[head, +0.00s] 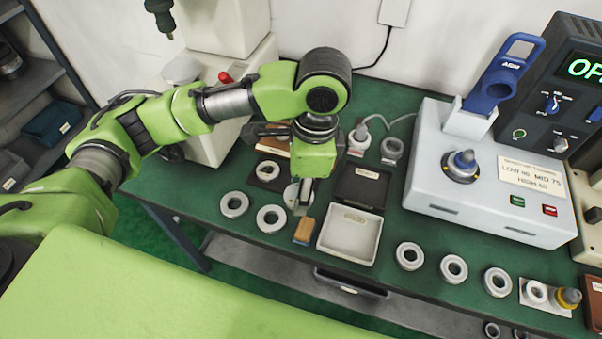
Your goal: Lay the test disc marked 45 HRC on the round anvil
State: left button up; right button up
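My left gripper (301,207) points down over the green bench, just left of the black case. A grey round disc (291,194) shows at its fingertips, partly covered by them. No hardness marking is readable on it, and I cannot tell whether the fingers grip it or are only beside it. A pale round top (183,69), possibly the anvil, shows on the white machine (228,75) at the back left, under a dark spindle (160,13). My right gripper is not in view.
Bearing rings lie at the front left (271,218) and front right (453,268). A white tray (350,253) stands before the open black case (359,188). A small wood-and-blue block (304,231) is near the gripper. A grey tester (480,188) fills the right.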

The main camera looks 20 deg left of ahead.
pick_arm(q)
jog(key=shift+s+d+r, duration=0.15)
jog(key=shift+s+r, duration=0.1)
jog(key=shift+s, duration=0.25)
jog(key=shift+s+d+r, duration=0.1)
jog(key=shift+s+r, duration=0.15)
jog(key=shift+s, duration=0.25)
jog(key=shift+a+n, duration=0.5)
jog(key=shift+n, duration=0.2)
jog(key=a+r+n+g+h, duration=0.1)
jog(key=a+r+n, duration=0.1)
jog(key=a+n, duration=0.5)
jog(key=n, duration=0.5)
jog(key=shift+s, duration=0.4)
